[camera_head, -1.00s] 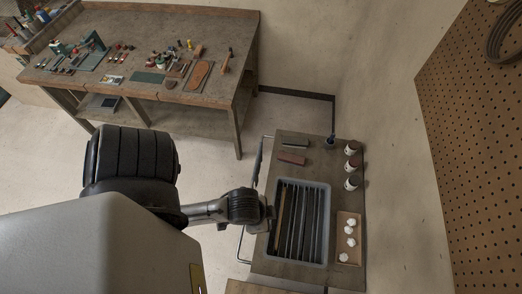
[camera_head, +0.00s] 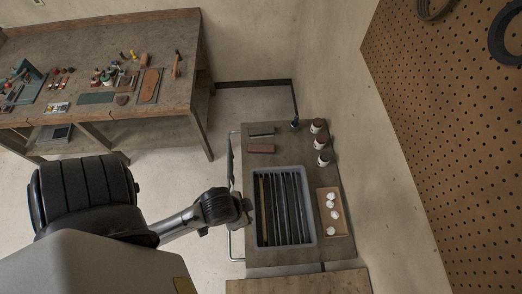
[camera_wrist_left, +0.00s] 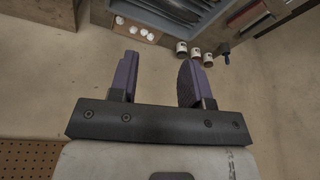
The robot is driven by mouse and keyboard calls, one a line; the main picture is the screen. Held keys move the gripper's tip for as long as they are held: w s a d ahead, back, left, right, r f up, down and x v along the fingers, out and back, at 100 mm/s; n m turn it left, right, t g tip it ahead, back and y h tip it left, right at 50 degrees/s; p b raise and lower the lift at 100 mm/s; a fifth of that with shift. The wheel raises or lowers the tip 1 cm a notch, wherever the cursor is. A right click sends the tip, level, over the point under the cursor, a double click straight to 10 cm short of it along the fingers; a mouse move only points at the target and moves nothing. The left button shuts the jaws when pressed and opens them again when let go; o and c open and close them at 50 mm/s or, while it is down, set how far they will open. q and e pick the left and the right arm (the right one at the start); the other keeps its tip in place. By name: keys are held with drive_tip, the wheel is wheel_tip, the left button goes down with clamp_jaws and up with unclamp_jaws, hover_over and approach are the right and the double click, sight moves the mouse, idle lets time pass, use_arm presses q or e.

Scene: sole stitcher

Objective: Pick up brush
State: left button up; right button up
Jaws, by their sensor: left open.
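A small dark upright thing (camera_head: 294,124) stands at the back of the cart. It may be the brush, but it is too small to be sure. It also shows in the wrist view (camera_wrist_left: 226,56). My left gripper (camera_head: 248,208) is at the left edge of the cart's grey tray in the head view, mostly hidden behind my wrist. In the wrist view my left gripper (camera_wrist_left: 158,78) is open, with nothing between its two purple fingers. The dark thing is beyond the fingers to the upper right. My right gripper is not in view.
The cart (camera_head: 285,258) carries a grey tray (camera_head: 316,205) of dark strips, a reddish block (camera_head: 261,148), a dark block (camera_head: 261,132), several jars (camera_head: 321,143) and a box of white balls (camera_head: 322,190). A cluttered workbench (camera_head: 180,97) stands left; a pegboard (camera_head: 440,150) is right.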

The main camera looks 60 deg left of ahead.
use_arm(q)
drive_tip(key=o, duration=0.7)
